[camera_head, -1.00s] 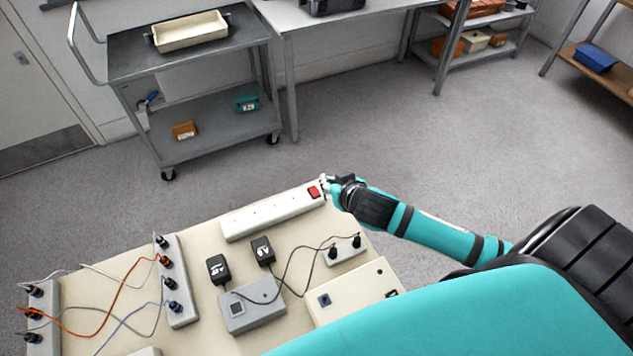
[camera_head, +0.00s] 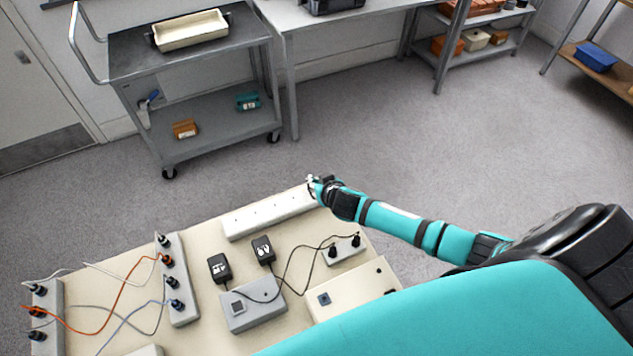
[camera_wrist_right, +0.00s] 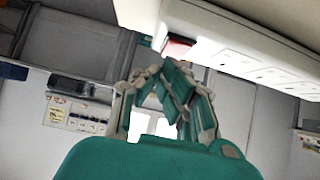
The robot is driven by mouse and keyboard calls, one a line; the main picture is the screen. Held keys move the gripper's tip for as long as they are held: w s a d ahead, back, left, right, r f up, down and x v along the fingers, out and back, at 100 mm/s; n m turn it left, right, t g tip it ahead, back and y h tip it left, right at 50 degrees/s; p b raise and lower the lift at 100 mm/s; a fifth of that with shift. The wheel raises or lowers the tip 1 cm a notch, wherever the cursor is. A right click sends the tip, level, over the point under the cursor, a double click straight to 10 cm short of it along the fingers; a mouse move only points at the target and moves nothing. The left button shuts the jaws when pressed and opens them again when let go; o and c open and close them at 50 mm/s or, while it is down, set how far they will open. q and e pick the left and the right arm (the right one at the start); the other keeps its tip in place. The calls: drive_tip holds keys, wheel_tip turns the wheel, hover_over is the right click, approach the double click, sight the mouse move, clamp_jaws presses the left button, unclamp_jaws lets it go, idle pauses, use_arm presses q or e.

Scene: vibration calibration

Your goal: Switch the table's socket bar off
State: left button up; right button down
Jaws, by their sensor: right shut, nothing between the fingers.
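The socket bar (camera_head: 268,214) is a long white strip at the far edge of the beige table (camera_head: 205,226). In the right wrist view the socket bar (camera_wrist_right: 255,62) runs along the top right, and its red switch (camera_wrist_right: 177,48) shows just beyond my fingertips. My right gripper (camera_head: 314,188) is shut and empty at the bar's right end, and hides the switch in the head view. In the wrist view my right gripper (camera_wrist_right: 165,75) is close to the switch; I cannot tell whether it touches. My left gripper is not in view.
Two black adapters, one of them here (camera_head: 219,267), a grey box (camera_head: 252,308), a small socket strip (camera_head: 343,250) and a beige box (camera_head: 345,293) stand on the table. Cabled terminal strips (camera_head: 177,300) are at the left. A grey cart (camera_head: 190,95) stands beyond open floor.

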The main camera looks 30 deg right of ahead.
drive_tip(key=shift+w+f, duration=0.15)
drive_tip(key=shift+f, duration=0.2)
drive_tip(key=shift+s, duration=0.2)
drive_tip(key=shift+s+a, duration=0.1)
drive_tip(key=shift+s, duration=0.65)
